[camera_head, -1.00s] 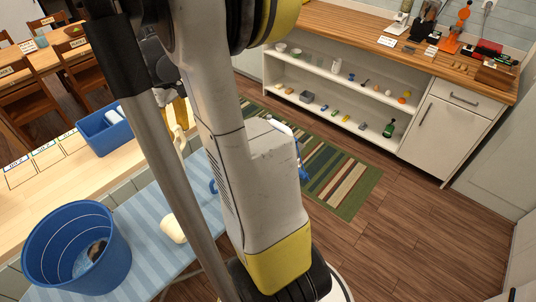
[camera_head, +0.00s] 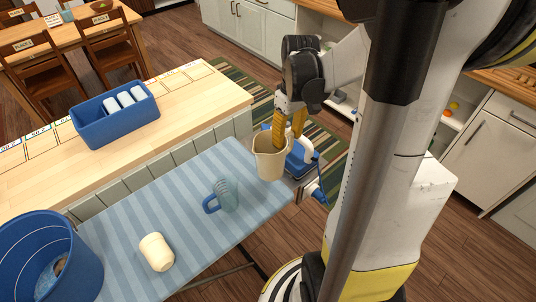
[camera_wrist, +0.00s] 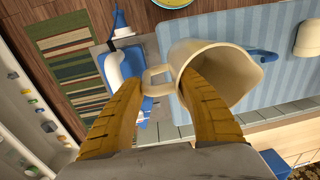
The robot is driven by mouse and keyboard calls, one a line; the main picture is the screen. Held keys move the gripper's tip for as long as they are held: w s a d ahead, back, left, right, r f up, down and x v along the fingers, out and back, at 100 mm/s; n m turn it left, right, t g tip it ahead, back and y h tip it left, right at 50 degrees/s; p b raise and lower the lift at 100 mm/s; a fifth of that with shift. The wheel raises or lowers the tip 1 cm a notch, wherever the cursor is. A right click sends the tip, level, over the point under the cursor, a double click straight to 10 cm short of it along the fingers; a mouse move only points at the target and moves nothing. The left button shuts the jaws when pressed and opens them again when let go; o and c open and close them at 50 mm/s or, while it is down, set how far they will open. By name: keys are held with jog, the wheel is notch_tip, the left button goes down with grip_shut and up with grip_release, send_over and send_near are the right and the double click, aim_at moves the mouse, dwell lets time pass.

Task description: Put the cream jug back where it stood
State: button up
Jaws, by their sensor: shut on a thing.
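The cream jug (camera_head: 269,158) hangs upright or nearly so at my gripper (camera_head: 288,128), at the far right end of the blue striped ironing board. I cannot tell whether its base touches the board. In the wrist view, the jug (camera_wrist: 218,52) has its mouth towards the camera and its handle (camera_wrist: 157,80) between the yellow fingers. My gripper (camera_wrist: 163,90) is shut on it, with the right finger overlapping the jug's mouth. The exact contact is hidden.
The ironing board (camera_head: 195,220) holds a glass mug with a blue handle (camera_head: 226,194) and a cream cup (camera_head: 156,252). A blue-and-white iron (camera_head: 302,160) is close behind the jug. Bare board lies between mug and jug.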

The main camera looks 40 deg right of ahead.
aim_at(265, 146)
jog(key=w+a+f+b, duration=0.2)
jog(key=w+f+b, duration=0.1)
jog(key=w+f, duration=0.4)
jog(key=shift+w+f, duration=0.4)
jog(key=shift+f, duration=0.6)
jog(key=o, duration=1.4)
jog(key=shift+c, duration=0.2)
